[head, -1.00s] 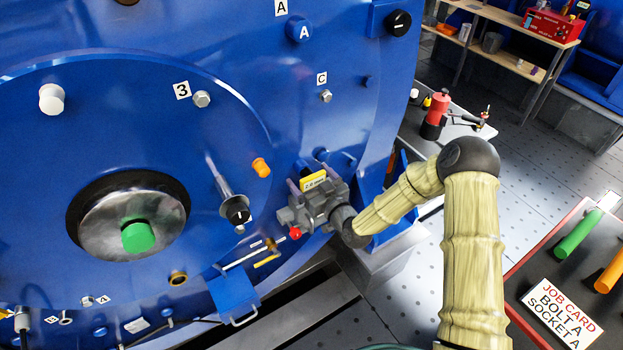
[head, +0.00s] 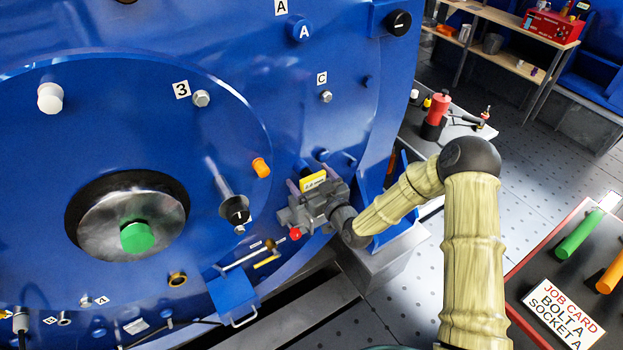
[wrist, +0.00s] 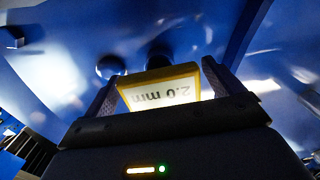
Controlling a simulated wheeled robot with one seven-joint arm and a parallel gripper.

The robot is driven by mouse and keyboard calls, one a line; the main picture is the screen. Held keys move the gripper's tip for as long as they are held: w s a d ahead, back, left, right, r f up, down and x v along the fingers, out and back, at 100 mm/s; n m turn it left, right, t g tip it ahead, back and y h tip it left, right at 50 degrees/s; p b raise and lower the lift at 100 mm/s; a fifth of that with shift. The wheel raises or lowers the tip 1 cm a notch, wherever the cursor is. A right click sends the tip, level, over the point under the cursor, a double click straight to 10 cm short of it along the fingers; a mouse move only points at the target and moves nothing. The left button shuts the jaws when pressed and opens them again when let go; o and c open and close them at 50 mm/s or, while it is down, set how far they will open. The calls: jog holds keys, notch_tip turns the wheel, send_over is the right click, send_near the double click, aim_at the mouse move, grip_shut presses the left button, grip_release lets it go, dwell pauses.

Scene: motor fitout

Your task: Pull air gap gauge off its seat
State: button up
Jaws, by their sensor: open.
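The air gap gauge (head: 313,181) is a small yellow-edged block with a pale label on the blue motor face, at the centre of the head view. In the wrist view the gauge (wrist: 160,90) shows its "2.0 mm" label upside down. My gripper (head: 307,183) is at the gauge, with the grey gripper body partly below it. In the wrist view my gripper (wrist: 158,86) is open, with one dark finger on each side of the gauge. I cannot tell if either finger touches it. The gauge's seat is hidden.
The blue motor face (head: 230,130) fills the left. A black-tipped metal pin (head: 235,208) and an orange plug (head: 261,167) stick out left of the gripper. A red knob (head: 295,234) is just below it. A side bench (head: 460,118) and a tray (head: 520,260) stand right.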

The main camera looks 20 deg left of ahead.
dwell(0.4)
jog(key=c, duration=1.3)
jog(key=shift+s+d, duration=0.1)
jog(key=shift+d, duration=0.05)
jog(key=shift+b+v, duration=0.55)
jog(key=shift+v, duration=2.3)
jog(key=p, duration=0.3)
send_near(315, 184)
jog(key=v, duration=0.8)
jog(key=p+v, duration=0.5)
jog(key=v, duration=0.3)
jog(key=shift+s+r, duration=0.2)
